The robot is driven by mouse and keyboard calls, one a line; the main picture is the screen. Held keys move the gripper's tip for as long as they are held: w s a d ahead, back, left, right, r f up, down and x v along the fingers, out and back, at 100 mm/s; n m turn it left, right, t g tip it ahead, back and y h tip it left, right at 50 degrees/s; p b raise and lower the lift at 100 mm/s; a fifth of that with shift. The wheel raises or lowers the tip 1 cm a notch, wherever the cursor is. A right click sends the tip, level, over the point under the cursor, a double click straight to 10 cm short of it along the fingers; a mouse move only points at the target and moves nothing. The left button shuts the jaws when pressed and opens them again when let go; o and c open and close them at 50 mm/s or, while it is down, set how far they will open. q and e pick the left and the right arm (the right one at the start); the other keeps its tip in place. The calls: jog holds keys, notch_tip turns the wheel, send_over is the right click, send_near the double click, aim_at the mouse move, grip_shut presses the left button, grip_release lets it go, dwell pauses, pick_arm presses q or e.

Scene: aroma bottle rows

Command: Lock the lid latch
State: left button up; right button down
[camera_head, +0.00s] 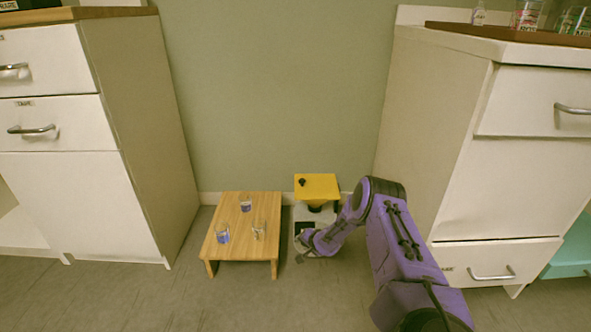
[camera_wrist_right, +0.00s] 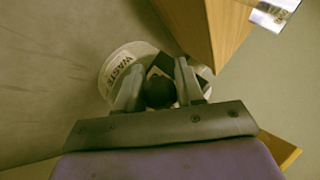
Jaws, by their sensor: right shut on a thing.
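A white unit with a yellow top (camera_head: 322,186) stands on the floor by the back wall, right of the low wooden table. A small black knob shows on the yellow top's left side. My right gripper (camera_head: 303,246) is low at the front of this unit and hides part of it. In the right wrist view, my right gripper (camera_wrist_right: 158,86) is shut on a round black knob (camera_wrist_right: 160,93). I cannot tell for sure whether this knob is the latch. A white round container marked "WASTE" (camera_wrist_right: 120,68) lies behind the fingers. My left gripper is out of view.
The low wooden table (camera_head: 238,246) holds several small glasses and is close to the gripper's left; its corner (camera_wrist_right: 212,32) also shows in the right wrist view. Cabinets stand at left (camera_head: 150,150) and right (camera_head: 430,130). The floor in front is clear.

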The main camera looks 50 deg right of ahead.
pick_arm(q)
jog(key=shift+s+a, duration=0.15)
pick_arm(e)
jog(key=shift+r, duration=0.1)
jog(key=c, duration=0.8)
grip_release()
jog(key=shift+w, duration=0.1)
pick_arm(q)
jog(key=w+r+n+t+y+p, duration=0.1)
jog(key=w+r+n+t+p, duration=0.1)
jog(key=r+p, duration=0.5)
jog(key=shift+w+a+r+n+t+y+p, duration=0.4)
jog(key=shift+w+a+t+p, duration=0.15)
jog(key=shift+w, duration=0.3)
pick_arm(e)
jog(key=v, duration=1)
jog(key=shift+r, duration=0.25)
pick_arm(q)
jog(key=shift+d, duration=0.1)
